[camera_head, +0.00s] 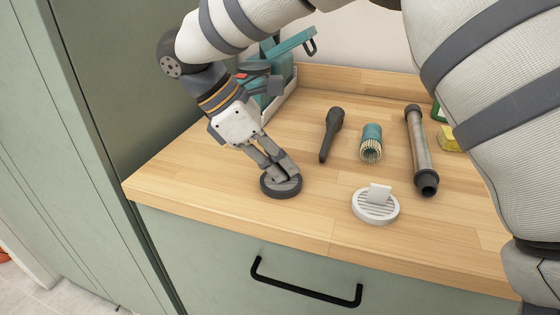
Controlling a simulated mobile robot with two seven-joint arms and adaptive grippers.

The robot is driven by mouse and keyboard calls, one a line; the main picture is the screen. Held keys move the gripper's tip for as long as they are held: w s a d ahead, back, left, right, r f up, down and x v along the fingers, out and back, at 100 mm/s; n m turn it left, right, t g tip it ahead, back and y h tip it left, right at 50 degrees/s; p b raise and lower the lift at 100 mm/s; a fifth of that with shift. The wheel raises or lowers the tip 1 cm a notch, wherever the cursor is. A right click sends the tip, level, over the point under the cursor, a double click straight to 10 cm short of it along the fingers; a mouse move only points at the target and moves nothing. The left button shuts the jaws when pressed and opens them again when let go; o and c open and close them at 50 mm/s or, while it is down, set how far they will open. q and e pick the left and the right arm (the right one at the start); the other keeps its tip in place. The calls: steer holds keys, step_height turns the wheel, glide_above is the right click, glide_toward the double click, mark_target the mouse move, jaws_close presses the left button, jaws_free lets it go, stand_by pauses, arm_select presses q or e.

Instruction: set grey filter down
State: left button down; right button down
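The grey filter (281,189) is a dark round disc near the front edge of the wooden counter. It lies flat, on the counter or very close above it; I cannot tell if it touches. My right gripper (284,174) reaches down onto it from the upper left. Its fingers are close together at the top of the disc and appear shut on its raised middle part, which they hide. My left gripper is not in view.
On the wooden counter (310,225) stand a white slotted filter (376,205), a teal brush-like part (371,144), a dark nozzle (331,134) and a grey tube (418,150). A teal caddy (290,45) and a yellow sponge (447,139) are behind. A black drawer handle (305,291) is below.

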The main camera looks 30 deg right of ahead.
steer(key=c, duration=1.8)
jaws_free()
steer(key=shift+f, duration=0.1)
